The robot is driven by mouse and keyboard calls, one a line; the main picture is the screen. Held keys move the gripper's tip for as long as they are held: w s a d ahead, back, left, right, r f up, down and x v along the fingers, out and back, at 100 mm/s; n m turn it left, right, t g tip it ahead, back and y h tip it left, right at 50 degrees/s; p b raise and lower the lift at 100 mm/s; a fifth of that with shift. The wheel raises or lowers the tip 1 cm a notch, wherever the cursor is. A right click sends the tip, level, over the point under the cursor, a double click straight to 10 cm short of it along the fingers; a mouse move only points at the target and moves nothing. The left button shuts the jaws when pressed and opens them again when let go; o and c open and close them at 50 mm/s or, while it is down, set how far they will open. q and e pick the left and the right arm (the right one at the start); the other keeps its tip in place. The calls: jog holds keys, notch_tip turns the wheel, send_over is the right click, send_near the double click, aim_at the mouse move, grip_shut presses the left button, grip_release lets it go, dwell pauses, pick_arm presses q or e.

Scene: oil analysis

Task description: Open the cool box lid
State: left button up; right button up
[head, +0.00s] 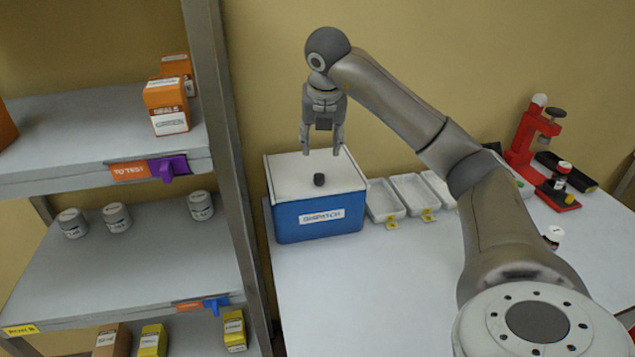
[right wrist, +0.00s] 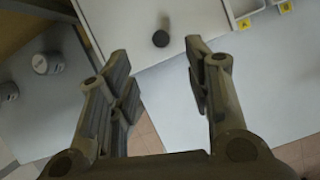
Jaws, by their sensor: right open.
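The cool box (head: 318,226) is blue with a white label and stands at the left end of the table. Its white lid (head: 290,180) is on it and looks closed, with a dark round knob (head: 319,180) on top. In the right wrist view the knob (right wrist: 161,39) shows beyond the fingertips, on the pale lid (right wrist: 140,20). My right gripper (head: 322,150) is open and empty, above the lid and pointing down. It also shows in the right wrist view (right wrist: 155,55), fingers spread and apart from the knob. My left gripper is not in view.
White trays (head: 411,195) with yellow tags stand right of the box. A red device (head: 525,145) stands at the back right. A shelf rack (head: 235,150) with cans and boxes stands close on the left. The table (head: 380,290) is clear in front.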

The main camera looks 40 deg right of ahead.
aim_at(319, 175)
jog(key=p+x, duration=0.1)
jog(key=x, duration=0.9)
jog(key=shift+s+a+f, duration=0.1)
jog(key=shift+f, duration=0.25)
jog(key=shift+p+x, duration=0.3)
jog(key=shift+x, duration=0.45)
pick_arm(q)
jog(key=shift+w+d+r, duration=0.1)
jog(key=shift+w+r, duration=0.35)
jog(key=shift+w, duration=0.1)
pick_arm(e)
jog(key=shift+c, duration=0.3)
grip_shut()
